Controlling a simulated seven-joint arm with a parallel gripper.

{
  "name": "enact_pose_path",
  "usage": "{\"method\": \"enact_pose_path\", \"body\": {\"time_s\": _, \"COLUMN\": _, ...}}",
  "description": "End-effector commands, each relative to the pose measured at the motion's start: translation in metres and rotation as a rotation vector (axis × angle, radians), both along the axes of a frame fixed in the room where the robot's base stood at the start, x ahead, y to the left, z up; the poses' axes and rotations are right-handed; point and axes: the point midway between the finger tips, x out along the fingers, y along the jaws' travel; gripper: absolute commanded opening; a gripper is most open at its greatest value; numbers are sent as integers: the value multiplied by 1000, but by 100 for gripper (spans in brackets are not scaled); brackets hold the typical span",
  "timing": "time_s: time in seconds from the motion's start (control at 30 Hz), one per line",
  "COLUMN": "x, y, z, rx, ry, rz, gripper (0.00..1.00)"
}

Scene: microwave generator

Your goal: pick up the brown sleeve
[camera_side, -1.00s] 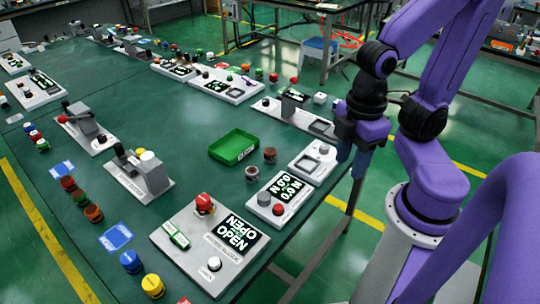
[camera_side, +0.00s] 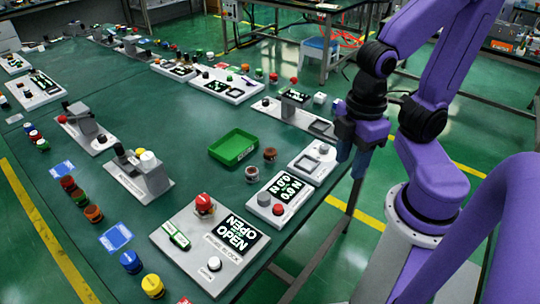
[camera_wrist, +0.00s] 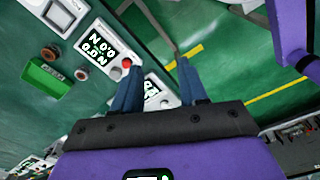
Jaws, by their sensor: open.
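Two small round brown pieces stand on the green table beside the green tray: one (camera_side: 270,155) at its right and one (camera_side: 252,174) a little nearer, which looks greyer at its side. They also show in the wrist view, as one brown piece (camera_wrist: 51,53) and another (camera_wrist: 81,75) by the tray. I cannot tell which is the brown sleeve. My gripper (camera_side: 352,160) hangs off the table's right edge, well to the right of both pieces. In the wrist view its two blue fingers (camera_wrist: 158,72) are apart with nothing between them.
The green tray (camera_side: 233,147) stands left of the brown pieces. A white panel with a display (camera_side: 280,194) and a white device (camera_side: 314,160) lie between them and my gripper. A large panel with a red button (camera_side: 204,203) is nearer. Several coloured cylinders line the left side.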

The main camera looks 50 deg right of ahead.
Motion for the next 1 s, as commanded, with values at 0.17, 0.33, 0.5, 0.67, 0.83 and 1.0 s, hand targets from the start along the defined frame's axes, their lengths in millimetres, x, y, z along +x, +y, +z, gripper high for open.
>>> {"method": "enact_pose_path", "body": {"time_s": 0.17, "x": 0, "y": 0, "z": 0, "rx": 0, "ry": 0, "rz": 0, "gripper": 43}}
{"method": "enact_pose_path", "body": {"time_s": 0.33, "x": 0, "y": 0, "z": 0, "rx": 0, "ry": 0, "rz": 0, "gripper": 43}}
{"method": "enact_pose_path", "body": {"time_s": 0.5, "x": 0, "y": 0, "z": 0, "rx": 0, "ry": 0, "rz": 0, "gripper": 52}}
{"method": "enact_pose_path", "body": {"time_s": 0.67, "x": 0, "y": 0, "z": 0, "rx": 0, "ry": 0, "rz": 0, "gripper": 76}}
{"method": "enact_pose_path", "body": {"time_s": 0.83, "x": 0, "y": 0, "z": 0, "rx": 0, "ry": 0, "rz": -1, "gripper": 76}}
{"method": "enact_pose_path", "body": {"time_s": 1.0, "x": 8, "y": 1, "z": -2, "rx": -18, "ry": 38, "rz": -91, "gripper": 76}}
